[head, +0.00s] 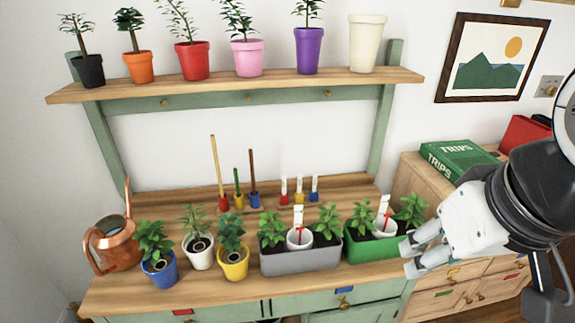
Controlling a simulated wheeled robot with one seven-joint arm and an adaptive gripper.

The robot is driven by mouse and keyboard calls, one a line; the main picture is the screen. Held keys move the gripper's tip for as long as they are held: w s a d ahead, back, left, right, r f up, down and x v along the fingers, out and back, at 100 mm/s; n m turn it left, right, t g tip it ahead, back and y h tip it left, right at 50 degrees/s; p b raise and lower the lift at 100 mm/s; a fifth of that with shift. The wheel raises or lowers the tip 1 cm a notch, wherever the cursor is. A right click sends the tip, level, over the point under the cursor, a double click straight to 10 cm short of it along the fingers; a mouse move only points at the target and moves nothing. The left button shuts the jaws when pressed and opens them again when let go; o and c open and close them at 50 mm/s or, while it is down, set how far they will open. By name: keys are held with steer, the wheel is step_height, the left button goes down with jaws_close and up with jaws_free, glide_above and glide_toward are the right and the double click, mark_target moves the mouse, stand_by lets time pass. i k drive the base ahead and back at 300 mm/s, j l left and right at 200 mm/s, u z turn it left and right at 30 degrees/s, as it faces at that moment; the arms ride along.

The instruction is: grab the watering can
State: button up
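The copper watering can (120,248) stands upright at the far left of the wooden bench top. Its round handle is on the left side and its thin spout rises at the back. The blue pot beside it is close to its right side. My gripper (407,259) is at the right of the view, far from the can, by the right end of the green planter. Its two pale fingers point left with a gap between them, and nothing shows in them.
The bench (215,292) also holds a blue pot (160,272), white pot (200,256), yellow pot (235,265), grey planter (300,262) and green planter (368,250). Small tools stand behind. A shelf (330,79) with several pots hangs above. A green box (460,157) sits on the right cabinet.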

mark_target(110, 237)
steer(key=u, duration=1.3)
steer(key=i+j, duration=0.35)
steer(key=j, duration=0.15)
steer(key=i+j, duration=0.35)
steer(key=j, duration=0.15)
